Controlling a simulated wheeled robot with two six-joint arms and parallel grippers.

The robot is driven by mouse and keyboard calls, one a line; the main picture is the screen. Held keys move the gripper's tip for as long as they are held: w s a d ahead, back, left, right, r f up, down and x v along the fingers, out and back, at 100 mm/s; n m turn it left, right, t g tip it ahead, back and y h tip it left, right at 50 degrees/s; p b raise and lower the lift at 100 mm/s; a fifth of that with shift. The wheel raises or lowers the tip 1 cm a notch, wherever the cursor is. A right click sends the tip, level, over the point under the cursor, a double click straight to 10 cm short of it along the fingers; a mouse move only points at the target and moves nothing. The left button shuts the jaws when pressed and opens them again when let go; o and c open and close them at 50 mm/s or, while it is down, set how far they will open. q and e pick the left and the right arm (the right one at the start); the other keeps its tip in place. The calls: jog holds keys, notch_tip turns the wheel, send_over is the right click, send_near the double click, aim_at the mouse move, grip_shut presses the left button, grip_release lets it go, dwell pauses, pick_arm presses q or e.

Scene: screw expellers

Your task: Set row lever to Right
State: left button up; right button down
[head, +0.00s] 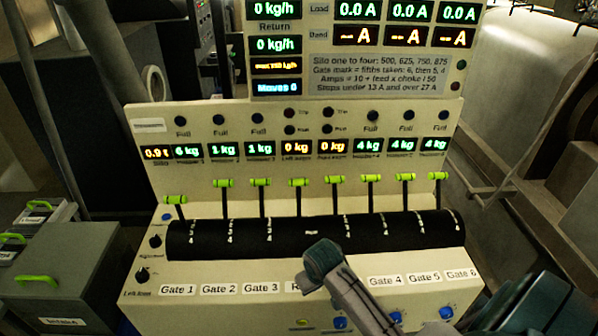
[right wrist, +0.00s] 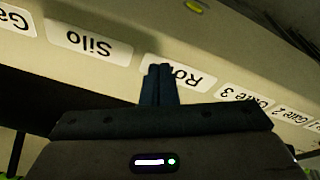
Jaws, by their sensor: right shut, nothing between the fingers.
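The row lever (head: 297,183) has a green grip and stands near the middle of the lever line, above the partly covered row label (head: 293,287). It looks upright. The row label also shows, upside down, in the right wrist view (right wrist: 180,76). My right gripper (head: 311,281) is in front of the panel's lower face, below the lever and apart from it. In the right wrist view its two dark fingers (right wrist: 160,72) are together, empty, and overlap the row label. I cannot tell whether they touch the panel. My left gripper is not in view.
Green-handled levers stand close on both sides, including the Gate 3 lever (head: 260,183) and the lever to the right (head: 335,181). A black drum (head: 350,232) runs below them. Blue knobs (head: 340,323) line the lower front. A grey box (head: 65,290) stands at left.

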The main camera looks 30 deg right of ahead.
jog(key=w+d+r, duration=0.2)
jog(key=w+r, duration=0.1)
jog(key=w, duration=0.2)
jog(key=w+d+r+m, duration=0.1)
jog(key=w+d+r, duration=0.1)
jog(key=w, duration=0.3)
jog(key=w+d+r+m, duration=0.1)
jog(key=w+d+r, duration=0.2)
jog(key=w, duration=0.3)
jog(key=shift+w+r+g, duration=0.1)
jog(key=shift+r+g, duration=0.2)
jog(key=shift+m, duration=0.9)
jog(key=w+d+r, duration=0.1)
jog(key=w+r, duration=0.1)
jog(key=w+d+r, duration=0.1)
jog(key=w+r, duration=0.1)
jog(key=w+d+r, duration=0.1)
jog(key=r, duration=0.2)
jog(key=shift+w+d, duration=0.35)
jog(key=shift+w, duration=0.05)
notch_tip(320, 180, up, 8)
jog(key=m, duration=0.2)
send_over(303, 182)
jog(key=w+d, duration=0.1)
jog(key=d, duration=0.1)
jog(key=shift+w+a+r+g+y, duration=0.15)
jog(key=shift+a+g+y, duration=0.1)
jog(key=shift+g+y, duration=0.05)
